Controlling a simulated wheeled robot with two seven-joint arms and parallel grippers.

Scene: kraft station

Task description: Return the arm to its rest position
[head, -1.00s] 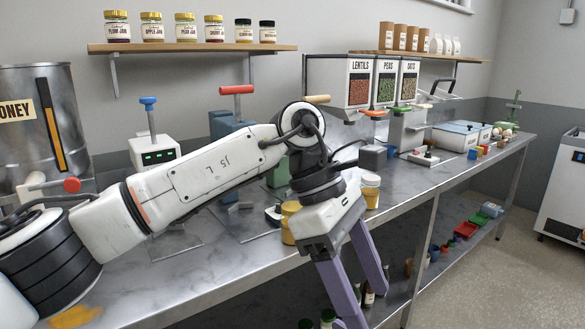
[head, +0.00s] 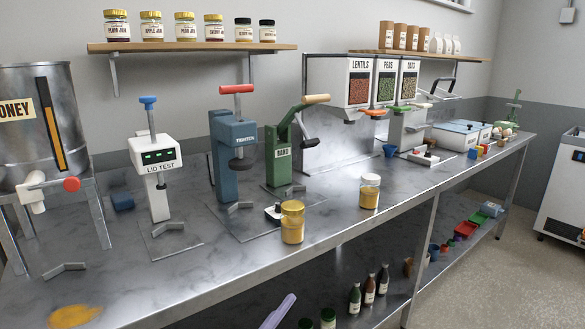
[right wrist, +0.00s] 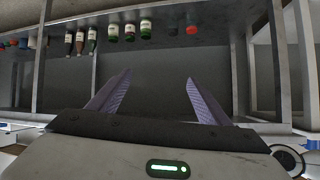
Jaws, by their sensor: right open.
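My right gripper (right wrist: 158,76) is open and empty in the right wrist view. Its two purple fingers are spread apart, facing the shelf under the counter. One purple finger of it (head: 278,312) shows at the bottom edge of the head view, in front of the counter. The rest of that arm is hidden below the frame. My left gripper and arm are not in view.
The metal counter (head: 350,230) carries a gold-lidded jar (head: 292,222), a white-lidded jar (head: 369,191), a lid tester (head: 154,160), a blue press (head: 233,150) and a green press (head: 284,155). Bottles (head: 369,290) stand on the lower shelf. A yellow patch (head: 73,316) lies front left.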

